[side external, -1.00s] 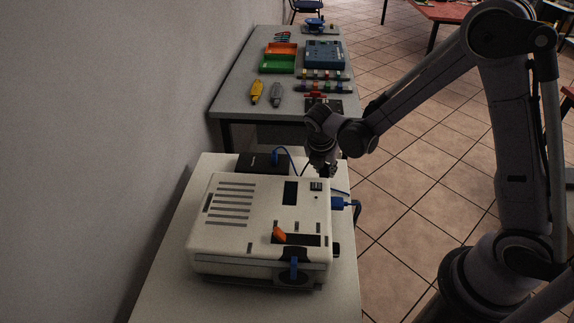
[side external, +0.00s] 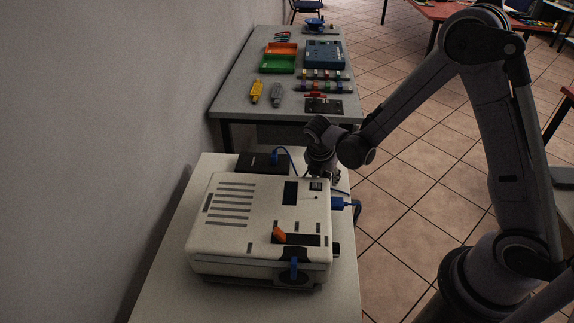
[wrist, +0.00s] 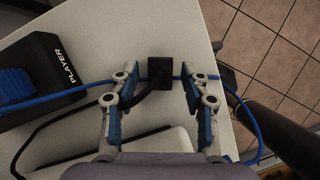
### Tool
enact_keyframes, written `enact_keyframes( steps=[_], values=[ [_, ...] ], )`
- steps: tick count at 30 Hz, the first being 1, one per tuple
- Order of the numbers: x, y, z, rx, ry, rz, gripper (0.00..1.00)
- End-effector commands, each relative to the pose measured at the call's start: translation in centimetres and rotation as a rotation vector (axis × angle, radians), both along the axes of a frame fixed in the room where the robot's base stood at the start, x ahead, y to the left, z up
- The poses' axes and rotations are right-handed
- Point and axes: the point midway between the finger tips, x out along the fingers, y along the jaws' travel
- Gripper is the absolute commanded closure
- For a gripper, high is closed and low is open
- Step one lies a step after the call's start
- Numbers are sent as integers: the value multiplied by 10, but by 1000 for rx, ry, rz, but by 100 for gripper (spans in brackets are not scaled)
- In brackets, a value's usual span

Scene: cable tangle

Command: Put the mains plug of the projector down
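The black mains plug (wrist: 160,74) is between the two fingers of my gripper (wrist: 160,72) in the wrist view, above or on the pale table top; its exact height is hard to tell. Gaps show between the plug and both fingers, so the gripper is open around it. A black cable (wrist: 62,112) runs from the plug to the lower left. The white projector (side external: 250,225) stands on the near table in the side view. My gripper is just behind its far right corner there, with the fingertips largely hidden.
A blue cable (wrist: 95,84) crosses by the plug and the fingers. The black player box (wrist: 38,75) is at the left in the wrist view. The table's edge (wrist: 217,30) is close on the right, with tiled floor beyond.

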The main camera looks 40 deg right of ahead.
Motion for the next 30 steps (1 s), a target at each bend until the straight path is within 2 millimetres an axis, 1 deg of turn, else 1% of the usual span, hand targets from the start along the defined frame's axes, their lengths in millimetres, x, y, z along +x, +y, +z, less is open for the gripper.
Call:
enact_keyframes(
  steps=[4, 8, 11, 24, 30],
  values=[
    [0, 0, 3, 0, 0, 0, 54],
    [-1, 4, 12, 0, 0, 1, 54],
    [-3, 9, 25, 0, 0, 3, 54],
    [-15, 35, 92, 0, 1, 2, 54],
    [-17, 41, 110, 0, 0, 0, 54]
  ],
)
